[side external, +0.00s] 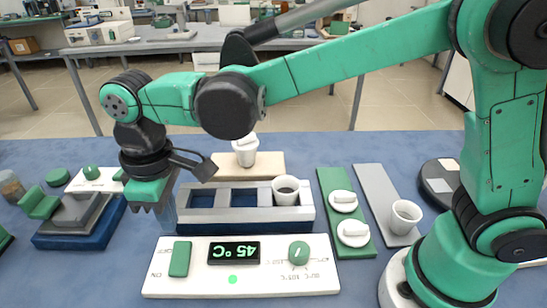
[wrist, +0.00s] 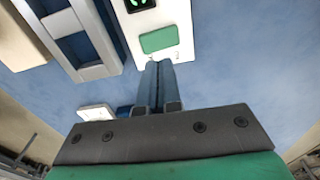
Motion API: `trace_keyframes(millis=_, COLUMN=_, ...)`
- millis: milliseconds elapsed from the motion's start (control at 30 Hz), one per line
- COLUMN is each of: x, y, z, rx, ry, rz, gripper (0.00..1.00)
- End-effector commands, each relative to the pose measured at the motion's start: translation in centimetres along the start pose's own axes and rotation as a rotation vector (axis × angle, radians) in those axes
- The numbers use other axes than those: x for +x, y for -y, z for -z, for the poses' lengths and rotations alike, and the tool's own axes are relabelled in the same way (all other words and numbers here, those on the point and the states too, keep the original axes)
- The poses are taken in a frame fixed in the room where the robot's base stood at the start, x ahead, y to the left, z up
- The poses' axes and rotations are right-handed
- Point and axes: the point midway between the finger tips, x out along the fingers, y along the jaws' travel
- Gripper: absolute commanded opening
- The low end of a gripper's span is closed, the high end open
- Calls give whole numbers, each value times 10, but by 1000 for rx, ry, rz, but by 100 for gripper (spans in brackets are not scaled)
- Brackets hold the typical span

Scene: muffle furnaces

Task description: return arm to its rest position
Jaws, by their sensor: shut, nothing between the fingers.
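My gripper (side external: 168,215) hangs at the left end of the grey metal rack in the side view, pointing down. In the wrist view its two fingers (wrist: 157,82) are together, with nothing seen between them. Their tips appear near the green switch (wrist: 158,39) of the white control panel. My arm reaches across from the right, above the table. In the side view the panel (side external: 217,282) shows an upside-down 45 °C display (side external: 234,252), the green switch (side external: 180,259) and a green knob (side external: 299,252).
The rack (side external: 230,218) holds a cup with dark contents (side external: 286,190). A white crucible (side external: 245,150) stands behind on a beige block (side external: 270,165). A green strip (side external: 335,185) bears two white lids; a grey strip (side external: 372,185) bears a white cup (side external: 404,216). A blue-based device (side external: 85,233) stands left.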

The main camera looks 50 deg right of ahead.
Motion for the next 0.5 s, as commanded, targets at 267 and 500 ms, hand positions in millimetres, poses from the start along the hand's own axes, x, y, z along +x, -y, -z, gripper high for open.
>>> trace_keyframes(millis=267, x=-36, y=-68, z=-69, rx=297, ry=-221, rz=-63, gripper=0)
trace_keyframes(millis=500, x=-39, y=-105, z=-141, rx=561, ry=-429, rz=-160, gripper=0)
